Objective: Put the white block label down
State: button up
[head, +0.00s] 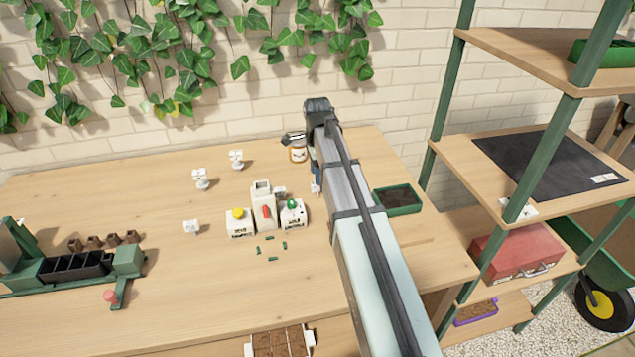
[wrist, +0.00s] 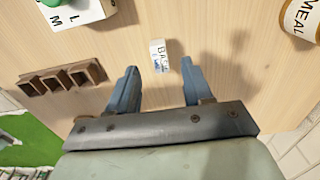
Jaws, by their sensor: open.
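The white block label (wrist: 159,62) is a small white block with dark letters that start "BA". In the wrist view it appears to rest on the wooden table, between and slightly beyond the tips of my gripper. My gripper (wrist: 158,84) is open, with clear gaps between its blue fingers and the label.
A jar (head: 298,154) stands behind my gripper, and a white box with a green knob (head: 292,214) stands to its left. A brown cell strip (wrist: 62,80) lies nearby in the wrist view. A dark green tray (head: 398,199) sits right of my arm.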

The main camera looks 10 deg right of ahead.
jog(key=shift+r, duration=2.8)
